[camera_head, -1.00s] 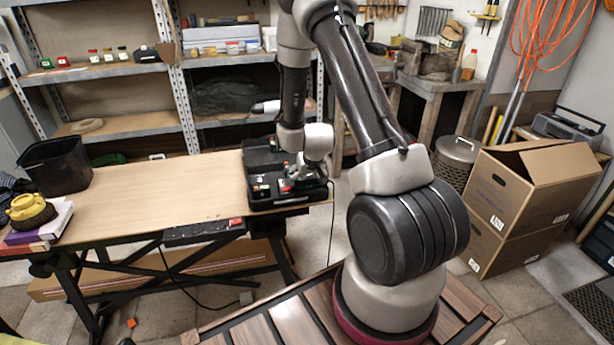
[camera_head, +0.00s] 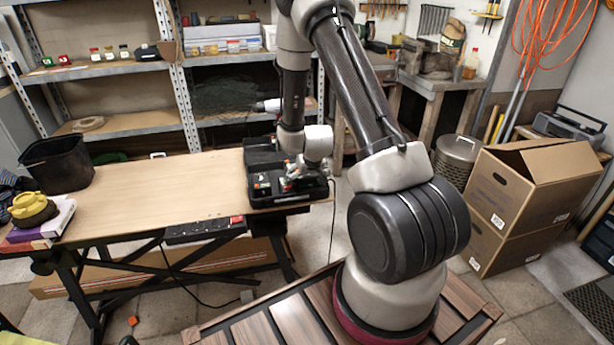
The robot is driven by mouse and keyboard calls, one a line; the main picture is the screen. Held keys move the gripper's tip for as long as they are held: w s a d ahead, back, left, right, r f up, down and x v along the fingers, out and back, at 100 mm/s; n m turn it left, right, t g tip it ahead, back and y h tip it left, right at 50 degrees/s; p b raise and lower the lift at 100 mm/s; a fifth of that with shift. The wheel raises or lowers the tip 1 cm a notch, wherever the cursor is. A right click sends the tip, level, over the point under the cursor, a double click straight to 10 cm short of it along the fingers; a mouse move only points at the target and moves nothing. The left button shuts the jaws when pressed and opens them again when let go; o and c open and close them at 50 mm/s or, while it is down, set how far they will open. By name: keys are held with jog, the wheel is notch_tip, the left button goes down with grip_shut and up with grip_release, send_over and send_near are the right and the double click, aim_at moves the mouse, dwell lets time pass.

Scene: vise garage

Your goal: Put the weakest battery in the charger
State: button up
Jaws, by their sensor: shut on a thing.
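An open black case (camera_head: 258,201) stands at the right end of the workbench, its lid raised at the back. Small dark blocks with coloured marks, seemingly batteries (camera_head: 262,182), sit in its left part. My gripper (camera_head: 291,184) points down at the right part of the case, low over it or in it. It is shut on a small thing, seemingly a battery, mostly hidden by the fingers. I cannot make out charge marks. I cannot tell which part, if any, is the charger.
The wooden bench top (camera_head: 165,190) is clear in the middle. A black bin (camera_head: 57,165) and a yellow-topped thing on books (camera_head: 33,208) stand at its left. A black strip with a red part (camera_head: 205,231) is below the front edge. Cardboard boxes (camera_head: 515,210) stand right.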

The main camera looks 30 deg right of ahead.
jog(key=shift+s+f, duration=0.6)
jog(key=shift+s, duration=0.1)
jog(key=o, duration=1.7)
jog(key=shift+d, duration=0.1)
jog(key=shift+w+r, duration=0.15)
jog(key=shift+r, duration=0.75)
jog(key=shift+w+r, duration=0.15)
jog(key=shift+r, duration=0.7)
jog(key=shift+w+r, duration=0.1)
jog(key=shift+r, duration=1.75)
